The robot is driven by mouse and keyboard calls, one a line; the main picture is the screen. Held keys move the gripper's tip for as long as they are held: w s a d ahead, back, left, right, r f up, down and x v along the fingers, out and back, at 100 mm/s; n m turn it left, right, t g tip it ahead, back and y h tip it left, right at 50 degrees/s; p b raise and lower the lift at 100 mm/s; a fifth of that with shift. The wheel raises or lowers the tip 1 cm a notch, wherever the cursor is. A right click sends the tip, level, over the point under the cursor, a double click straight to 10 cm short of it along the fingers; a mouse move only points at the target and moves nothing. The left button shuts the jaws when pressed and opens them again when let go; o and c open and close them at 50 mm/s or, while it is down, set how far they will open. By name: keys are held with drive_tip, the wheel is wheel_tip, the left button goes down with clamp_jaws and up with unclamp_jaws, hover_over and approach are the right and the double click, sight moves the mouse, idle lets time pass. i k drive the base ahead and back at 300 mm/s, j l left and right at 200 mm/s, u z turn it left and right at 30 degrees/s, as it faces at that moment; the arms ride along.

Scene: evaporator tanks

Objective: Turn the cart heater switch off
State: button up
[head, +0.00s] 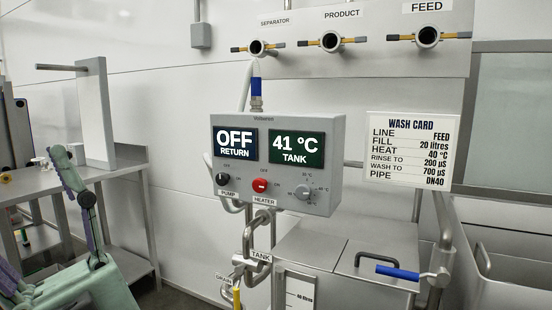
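The cart heater switch (260,186) is a red round knob above the HEATER label on the grey control box (325,150). OFF is printed above it and ON to its right. A small pale mark shows on the knob; its exact direction is too small to tell. The box's left display (235,143) reads OFF RETURN and its right display (296,149) reads 41 °C TANK. Parts of my mint-green and purple arm show at the lower left, well apart from the box. My gripper cannot be made out.
A black pump knob (222,180) sits left of the heater switch, and a grey dial (302,192) sits right. Below are steel pipes and a lidded tank (345,250) with a blue-handled valve (398,272). A steel table (125,170) stands at left. The wash card (411,149) hangs at right.

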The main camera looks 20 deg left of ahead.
sight(260, 185)
drive_tip(key=j, duration=0.95)
drive_tip(key=k+j, duration=0.1)
drive_tip(key=j, duration=0.8)
drive_tip(key=z, duration=0.05)
